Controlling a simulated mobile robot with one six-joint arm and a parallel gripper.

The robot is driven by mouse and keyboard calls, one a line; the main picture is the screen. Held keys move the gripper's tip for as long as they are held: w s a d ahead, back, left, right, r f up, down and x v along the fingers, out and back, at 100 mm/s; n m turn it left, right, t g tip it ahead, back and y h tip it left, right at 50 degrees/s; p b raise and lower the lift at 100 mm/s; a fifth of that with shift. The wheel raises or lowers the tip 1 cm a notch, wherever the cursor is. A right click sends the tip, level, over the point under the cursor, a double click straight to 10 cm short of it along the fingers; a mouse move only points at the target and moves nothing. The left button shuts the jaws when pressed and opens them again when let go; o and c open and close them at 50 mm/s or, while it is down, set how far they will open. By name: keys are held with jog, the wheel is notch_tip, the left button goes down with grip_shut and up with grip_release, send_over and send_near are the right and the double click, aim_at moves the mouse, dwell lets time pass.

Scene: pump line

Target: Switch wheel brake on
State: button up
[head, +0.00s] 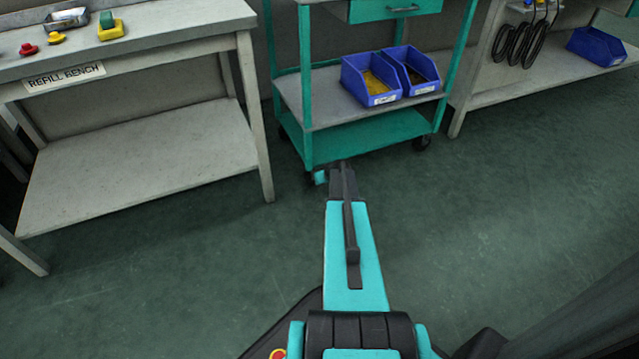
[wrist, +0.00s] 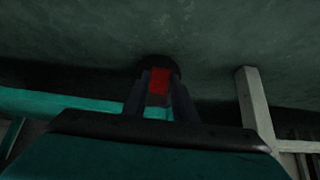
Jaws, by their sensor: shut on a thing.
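A teal cart (head: 350,140) stands on wheels at the top centre of the head view. Its near left wheel (head: 308,180) shows beside the lower shelf's corner. My gripper (head: 342,166) reaches low to that corner. In the wrist view a red brake lever (wrist: 158,80) lies between the two dark fingers, in front of a round black wheel (wrist: 160,64). My gripper is shut on the red lever. The fingers hide its sides, and I cannot tell its tilt. The lever is hidden in the head view.
A refill bench (head: 150,150) stands to the left, its near leg (head: 262,165) not far from the cart. Two blue bins (head: 370,80) sit on the cart's shelf. Another bench (head: 550,85) with a blue bin (head: 597,46) is at right. The floor right of my arm is clear.

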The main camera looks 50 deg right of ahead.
jog(key=shift+w+a+f+t+h+b, duration=0.1)
jog(key=shift+f+t+b, duration=0.25)
jog(key=shift+b, duration=1.35)
jog(key=shift+s+a+f+t+h+b, duration=0.15)
jog(key=shift+t+b, duration=0.3)
jog(key=shift+b, duration=1.2)
jog(key=shift+w+a+f+t+h+b, duration=0.15)
jog(key=shift+f+t+b, duration=0.2)
jog(key=shift+b, duration=1.35)
jog(key=shift+r, duration=0.1)
jog(key=o, duration=0.9)
jog(key=shift+d, duration=0.1)
jog(key=shift+o, duration=0.8)
jog(key=shift+d, duration=0.1)
jog(key=shift+s+r, duration=0.1)
jog(key=shift+s, duration=0.1)
jog(key=p+v, duration=0.5)
jog(key=v, duration=0.8)
jog(key=shift+r, duration=0.15)
jog(key=shift+s, duration=0.15)
